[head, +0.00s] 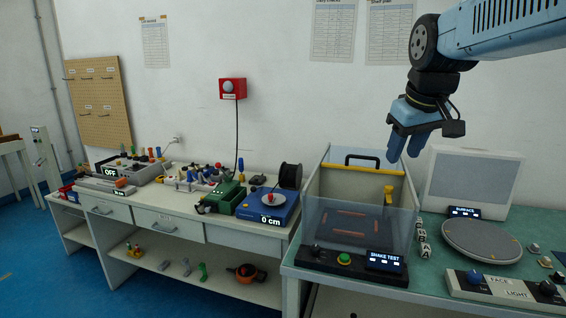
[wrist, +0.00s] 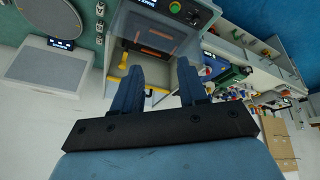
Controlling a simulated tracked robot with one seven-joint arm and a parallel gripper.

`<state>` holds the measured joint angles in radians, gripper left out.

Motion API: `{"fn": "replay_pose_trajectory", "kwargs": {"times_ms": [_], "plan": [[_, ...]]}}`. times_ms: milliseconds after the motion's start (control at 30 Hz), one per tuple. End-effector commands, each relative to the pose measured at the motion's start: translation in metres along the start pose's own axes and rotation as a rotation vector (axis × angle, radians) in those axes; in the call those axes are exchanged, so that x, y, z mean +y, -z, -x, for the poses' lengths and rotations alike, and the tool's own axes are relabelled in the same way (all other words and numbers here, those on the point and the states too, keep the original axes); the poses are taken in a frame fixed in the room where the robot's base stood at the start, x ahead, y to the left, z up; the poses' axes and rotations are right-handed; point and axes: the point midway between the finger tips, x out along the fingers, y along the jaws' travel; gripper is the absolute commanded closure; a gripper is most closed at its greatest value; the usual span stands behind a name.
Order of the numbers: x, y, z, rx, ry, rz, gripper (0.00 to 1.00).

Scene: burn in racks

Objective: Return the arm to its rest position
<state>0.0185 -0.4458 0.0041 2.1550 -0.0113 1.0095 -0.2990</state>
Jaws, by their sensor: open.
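My gripper (head: 406,148) hangs from my blue arm at the upper right of the head view, in the air above the right bench. Its fingers point down and stand apart, with nothing between them. In the wrist view my gripper (wrist: 160,88) shows two blue fingers spread apart and empty. The shake test box (head: 340,257), with clear walls and a yellow bar, stands below and to the left of the gripper. It also shows between and beyond the fingertips in the wrist view (wrist: 165,12).
On the right bench are a round grey plate (head: 481,240), a pale panel (head: 473,181) and a knob box (head: 500,289). The left bench (head: 160,215) carries tools and a blue scale (head: 268,207). A red wall box (head: 232,88) hangs behind. The air around the gripper looks clear.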

Motion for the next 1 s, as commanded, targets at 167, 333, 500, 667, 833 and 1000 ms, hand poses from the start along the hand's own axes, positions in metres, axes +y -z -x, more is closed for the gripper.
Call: {"fn": "replay_pose_trajectory", "kwargs": {"times_ms": [167, 333, 500, 667, 833, 1000], "plan": [[-0.021, -0.058, -0.006, 0.031, -0.001, -0.116, 0.58], [-0.038, -0.104, -0.017, 0.054, 0.003, -0.217, 0.58], [-0.046, -0.131, -0.026, 0.068, 0.006, -0.277, 0.58], [-0.049, -0.138, -0.029, 0.071, 0.007, -0.294, 0.58], [-0.049, -0.137, -0.029, 0.071, 0.007, -0.294, 0.58], [-0.049, -0.137, -0.029, 0.071, 0.007, -0.293, 0.58]]}}
